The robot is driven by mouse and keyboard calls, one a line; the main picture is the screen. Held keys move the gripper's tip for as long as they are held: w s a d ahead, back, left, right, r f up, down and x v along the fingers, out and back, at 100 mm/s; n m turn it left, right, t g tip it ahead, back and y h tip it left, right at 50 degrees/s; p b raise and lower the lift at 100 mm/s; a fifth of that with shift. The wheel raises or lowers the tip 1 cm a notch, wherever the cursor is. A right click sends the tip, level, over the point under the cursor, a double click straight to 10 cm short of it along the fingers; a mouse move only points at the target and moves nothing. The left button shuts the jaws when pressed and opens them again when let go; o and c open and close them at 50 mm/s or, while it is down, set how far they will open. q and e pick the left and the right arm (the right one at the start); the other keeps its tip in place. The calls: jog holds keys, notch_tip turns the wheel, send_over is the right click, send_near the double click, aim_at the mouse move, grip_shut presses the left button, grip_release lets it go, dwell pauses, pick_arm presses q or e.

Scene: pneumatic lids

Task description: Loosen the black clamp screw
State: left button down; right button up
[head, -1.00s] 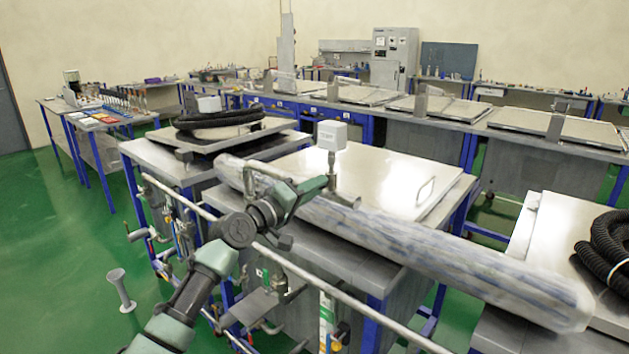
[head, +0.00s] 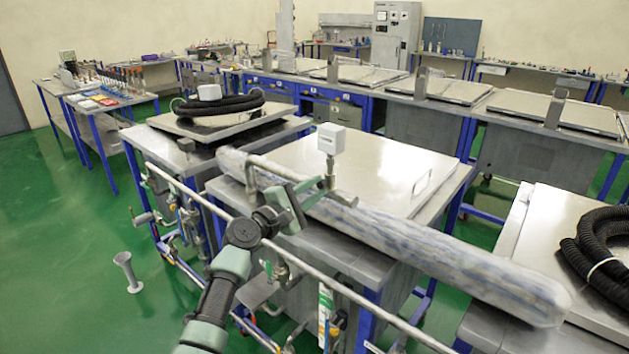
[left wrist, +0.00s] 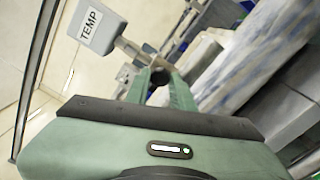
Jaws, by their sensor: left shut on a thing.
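My left gripper (head: 318,186) is at the metal fitting (head: 343,197) under the white sensor box (head: 332,139), above the front table. In the left wrist view, the two green fingers (left wrist: 160,88) are shut on a small dark round part, which looks like the black clamp screw (left wrist: 160,76). The fingers hide most of it, and in the head view I cannot make it out. The box, marked TEMP (left wrist: 97,28), is beyond the fingertips at upper left in the wrist view. My right gripper is not in view.
A long wrapped roll (head: 430,250) lies across the table front, close to my gripper. A metal rail (head: 340,283) runs in front. A lid with a handle (head: 370,165) covers the table. Black hoses (head: 600,250) lie at right. Green floor is open at left.

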pick_arm(q)
jog(key=shift+n+p, duration=0.95)
jog(key=shift+n, duration=0.45)
jog(key=shift+f, duration=0.1)
jog(key=c, duration=1.2)
grip_release()
jog(key=b+v, duration=0.1)
jog(key=v, duration=0.7)
jog(key=shift+w, duration=0.1)
